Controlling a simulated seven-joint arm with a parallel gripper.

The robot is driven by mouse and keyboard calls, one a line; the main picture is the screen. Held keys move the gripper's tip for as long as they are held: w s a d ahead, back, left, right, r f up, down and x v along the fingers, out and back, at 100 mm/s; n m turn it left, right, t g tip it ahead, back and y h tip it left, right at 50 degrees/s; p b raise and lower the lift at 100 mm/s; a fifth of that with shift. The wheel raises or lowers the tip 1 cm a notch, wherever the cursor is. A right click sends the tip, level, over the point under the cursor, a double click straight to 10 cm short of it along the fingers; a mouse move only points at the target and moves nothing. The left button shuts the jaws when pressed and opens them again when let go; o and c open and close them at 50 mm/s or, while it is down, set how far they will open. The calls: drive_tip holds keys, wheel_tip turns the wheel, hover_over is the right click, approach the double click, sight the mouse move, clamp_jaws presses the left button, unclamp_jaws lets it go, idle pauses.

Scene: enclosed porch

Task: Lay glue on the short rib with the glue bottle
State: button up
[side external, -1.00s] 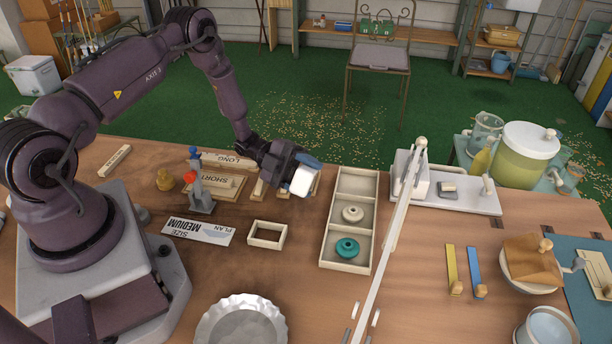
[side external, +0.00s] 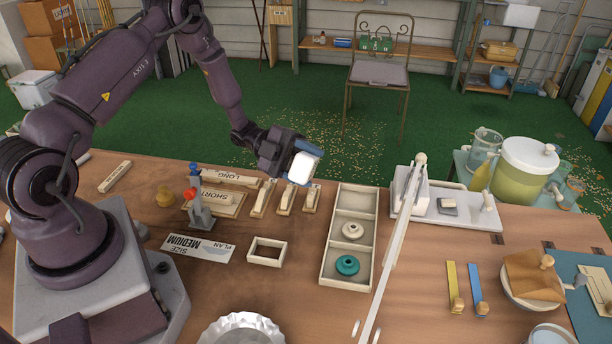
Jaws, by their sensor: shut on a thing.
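My gripper (side external: 303,158) is shut on a white block-like thing (side external: 300,167) with blue at its upper side, held above the table. It may be the glue bottle, but no nozzle shows. Below it on the table, several slim wooden pieces (side external: 262,200) lie side by side, apart from the held thing. To their left lie a wooden board marked SHORT (side external: 222,204) and one marked LONG (side external: 230,177) behind it. I cannot tell which piece is the short rib, and no glue is visible on any piece.
A grey stand with red and blue knobs (side external: 201,214) is left of the pieces. A size plan card (side external: 198,247), a small wooden frame (side external: 266,251) and a three-part tray (side external: 328,262) lie in front. A long pale bar (side external: 388,255) crosses the table to the right.

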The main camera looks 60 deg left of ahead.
drive_tip(key=shift+r, duration=0.2)
